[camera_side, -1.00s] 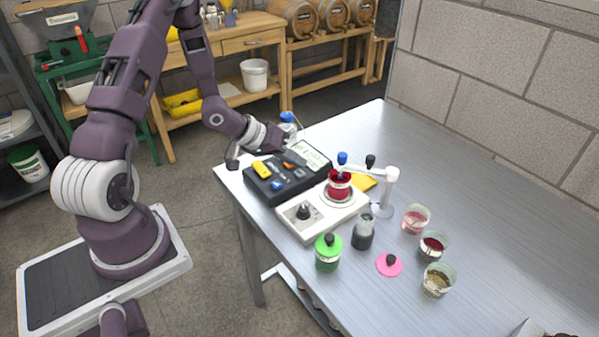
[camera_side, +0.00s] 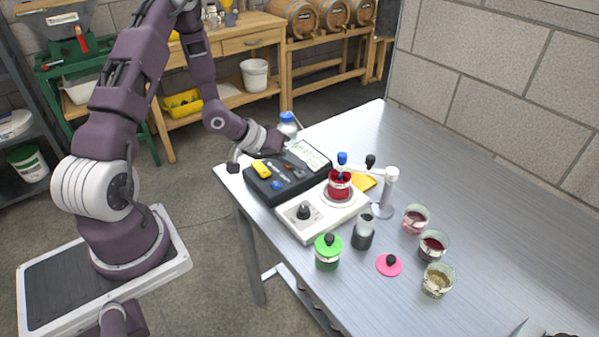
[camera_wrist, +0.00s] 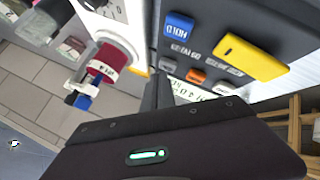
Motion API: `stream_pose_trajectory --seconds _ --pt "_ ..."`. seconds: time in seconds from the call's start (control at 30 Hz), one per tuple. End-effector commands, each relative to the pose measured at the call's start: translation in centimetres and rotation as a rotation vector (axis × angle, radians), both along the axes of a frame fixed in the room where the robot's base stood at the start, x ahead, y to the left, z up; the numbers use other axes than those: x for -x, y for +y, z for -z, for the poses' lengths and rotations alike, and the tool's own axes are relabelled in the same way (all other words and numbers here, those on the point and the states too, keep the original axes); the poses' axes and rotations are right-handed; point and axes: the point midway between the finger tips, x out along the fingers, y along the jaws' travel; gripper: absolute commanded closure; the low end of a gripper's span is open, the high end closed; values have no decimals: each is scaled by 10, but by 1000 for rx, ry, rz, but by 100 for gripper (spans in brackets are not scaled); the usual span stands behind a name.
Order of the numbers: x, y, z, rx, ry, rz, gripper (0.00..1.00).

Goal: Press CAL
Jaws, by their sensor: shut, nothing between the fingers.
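The dark meter (camera_side: 268,190) lies on the steel table, with a pale display (camera_side: 310,155) at its back. I cannot read which key is CAL. My gripper (camera_side: 287,147) is shut and empty, over the meter near its display. Its dark fingers (camera_wrist: 160,92) also show in the wrist view, close to the small keys and partly covering the display; I cannot tell whether they touch.
The white stirrer (camera_side: 300,228) with a red-filled beaker (camera_side: 339,190) stands against the meter's front right side. A white probe stand (camera_side: 388,192) is beside it. Jars and several glasses occupy the table's front. The table's back right is clear.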

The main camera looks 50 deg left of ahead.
Motion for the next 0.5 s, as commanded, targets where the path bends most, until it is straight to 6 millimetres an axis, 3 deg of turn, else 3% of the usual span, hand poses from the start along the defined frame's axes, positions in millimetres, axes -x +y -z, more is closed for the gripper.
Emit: stream_pose_trajectory --seconds 0.5 --pt "0 0 6 1 0 -1 100"
